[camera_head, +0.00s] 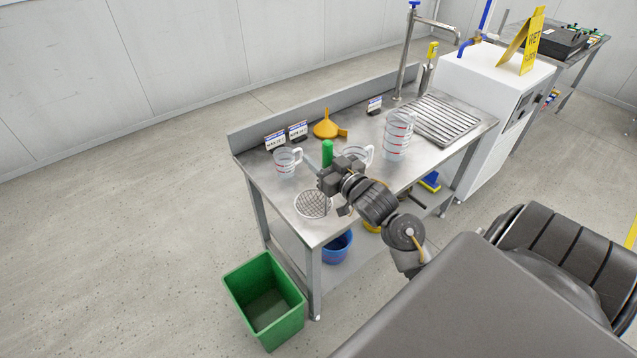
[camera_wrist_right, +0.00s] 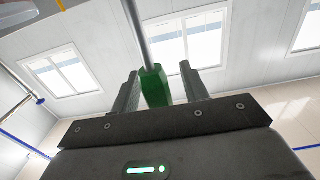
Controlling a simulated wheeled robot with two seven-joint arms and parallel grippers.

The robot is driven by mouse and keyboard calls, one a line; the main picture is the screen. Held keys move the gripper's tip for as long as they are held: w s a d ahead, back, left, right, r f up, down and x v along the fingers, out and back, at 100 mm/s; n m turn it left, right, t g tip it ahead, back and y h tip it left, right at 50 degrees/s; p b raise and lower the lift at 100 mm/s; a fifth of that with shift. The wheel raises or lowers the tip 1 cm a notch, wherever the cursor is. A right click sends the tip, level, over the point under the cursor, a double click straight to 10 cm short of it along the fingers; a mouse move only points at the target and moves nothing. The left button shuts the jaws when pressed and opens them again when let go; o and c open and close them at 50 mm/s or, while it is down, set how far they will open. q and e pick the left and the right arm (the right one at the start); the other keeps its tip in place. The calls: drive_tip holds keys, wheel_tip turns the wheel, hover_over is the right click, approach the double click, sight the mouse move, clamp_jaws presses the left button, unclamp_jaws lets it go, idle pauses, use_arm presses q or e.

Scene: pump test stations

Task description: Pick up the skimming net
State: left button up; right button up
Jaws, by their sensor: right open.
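The skimming net's round wire mesh (camera_head: 313,204) lies at the front left corner of the steel table. A green handle (camera_head: 327,153), which looks like the net's, shows just behind my right gripper (camera_head: 329,180). My gripper hides how it joins the mesh. In the right wrist view the green handle (camera_wrist_right: 155,86) with a grey rod stands between the two fingers of my right gripper (camera_wrist_right: 159,92). My left gripper is not in view.
On the steel table (camera_head: 268,172) stand measuring jugs (camera_head: 287,162), a tall jug (camera_head: 398,135), an orange funnel (camera_head: 327,126) and small labels. A drain grid (camera_head: 447,119) is at the right. A green bin (camera_head: 264,300) stands on the floor at the front left.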

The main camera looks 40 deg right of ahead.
clamp_jaws()
drive_tip(key=shift+r, duration=0.15)
